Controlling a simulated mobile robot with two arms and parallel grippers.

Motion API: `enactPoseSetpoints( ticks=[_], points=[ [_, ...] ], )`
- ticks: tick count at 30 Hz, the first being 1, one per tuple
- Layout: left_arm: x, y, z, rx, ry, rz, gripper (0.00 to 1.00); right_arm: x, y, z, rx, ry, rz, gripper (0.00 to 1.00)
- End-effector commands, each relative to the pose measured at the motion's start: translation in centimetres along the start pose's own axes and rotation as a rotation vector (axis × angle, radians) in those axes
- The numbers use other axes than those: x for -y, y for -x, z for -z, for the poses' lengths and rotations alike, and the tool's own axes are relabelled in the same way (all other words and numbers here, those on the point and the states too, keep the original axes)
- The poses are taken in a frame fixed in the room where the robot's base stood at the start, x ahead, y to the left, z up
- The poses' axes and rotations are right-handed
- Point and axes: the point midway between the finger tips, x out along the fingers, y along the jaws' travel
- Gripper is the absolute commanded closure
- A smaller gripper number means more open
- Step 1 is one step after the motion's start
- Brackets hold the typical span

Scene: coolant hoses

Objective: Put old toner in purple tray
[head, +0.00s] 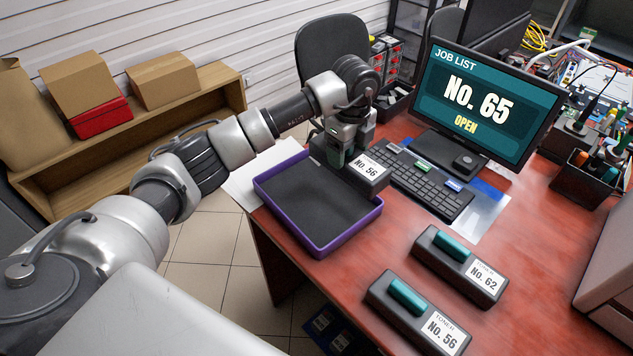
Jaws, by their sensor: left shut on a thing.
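My left gripper (345,148) is shut on a dark toner cartridge (352,172) with a white label reading "No. 56". The cartridge is at the back right part of the purple tray (320,255), overlapping its rim in the picture; I cannot tell whether it touches the tray. The gripper's fingers partly hide the cartridge. The tray has a dark, empty-looking floor. Two more toner cartridges with teal handles lie on the desk: one labelled "No. 62" (448,272) and, in front of it, one labelled "No. 56" (405,318). My right gripper is not in view.
A keyboard (425,185) lies right of the tray. A pen holder (582,180) stands at the right. The red desk (545,235) is clear between the cartridges and the pen holder.

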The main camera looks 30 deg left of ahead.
Motion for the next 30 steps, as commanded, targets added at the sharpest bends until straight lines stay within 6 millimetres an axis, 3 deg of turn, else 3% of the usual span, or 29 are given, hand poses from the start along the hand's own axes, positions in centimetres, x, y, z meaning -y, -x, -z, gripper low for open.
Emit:
enactPoseSetpoints(
  ticks=[6,11,17,24,30],
  points=[
    [-4.0,-2.5,-2.5,0.0,0.002,-0.001,0.73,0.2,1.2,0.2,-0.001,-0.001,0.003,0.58],
    [-5.6,-3.8,-3.5,-0.001,-0.001,0.002,0.73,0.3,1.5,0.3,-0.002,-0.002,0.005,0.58],
    [-6.0,-4.6,-3.8,-0.002,-0.001,0.003,0.73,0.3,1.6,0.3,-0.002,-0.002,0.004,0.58],
    [-6.0,-7.8,-3.7,-0.002,-0.001,0.0,0.73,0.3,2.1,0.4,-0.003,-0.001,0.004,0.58],
    [-5.9,-8.1,-3.8,0.0,-0.002,0.005,0.73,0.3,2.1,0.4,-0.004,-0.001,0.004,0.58]
  ],
)
